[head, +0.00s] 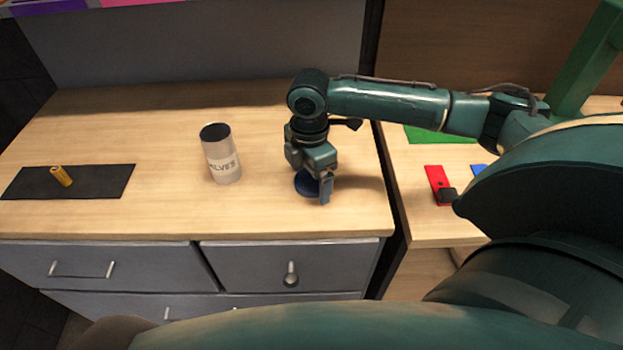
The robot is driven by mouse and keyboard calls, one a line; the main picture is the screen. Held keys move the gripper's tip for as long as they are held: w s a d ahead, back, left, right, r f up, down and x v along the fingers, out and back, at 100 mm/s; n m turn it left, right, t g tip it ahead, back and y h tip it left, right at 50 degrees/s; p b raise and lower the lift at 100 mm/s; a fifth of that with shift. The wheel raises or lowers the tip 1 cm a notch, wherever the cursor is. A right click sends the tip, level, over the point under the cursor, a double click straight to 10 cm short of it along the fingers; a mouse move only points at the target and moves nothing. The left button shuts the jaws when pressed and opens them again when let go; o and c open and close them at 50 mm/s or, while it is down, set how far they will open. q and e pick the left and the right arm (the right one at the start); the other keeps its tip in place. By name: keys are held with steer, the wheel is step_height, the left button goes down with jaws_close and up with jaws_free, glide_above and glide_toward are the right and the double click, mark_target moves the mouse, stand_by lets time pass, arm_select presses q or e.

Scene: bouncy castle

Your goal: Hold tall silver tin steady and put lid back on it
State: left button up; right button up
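The tall silver tin (222,158) stands upright on the wooden top, left of my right gripper. It has dark lettering on its side, and its top looks dark and open, with no lid on it. A dark blue round lid (304,184) is at the tabletop, right of the tin. My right gripper (314,188) points down right at the lid. One finger shows at the lid's right side; the other is hidden, so I cannot tell whether it grips the lid. My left gripper is not in view.
A black mat (105,182) with a small yellow cylinder (61,176) lies at the left. Grey drawers (110,264) sit under the front edge. Past a gap at the right, another wooden surface holds a red piece (436,181) and a green sheet (435,134). The top around the tin is clear.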

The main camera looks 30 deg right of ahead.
mark_target(310, 180)
steer(key=c, duration=1)
steer(key=shift+o, duration=0.2)
step_height(310, 180, up, 10)
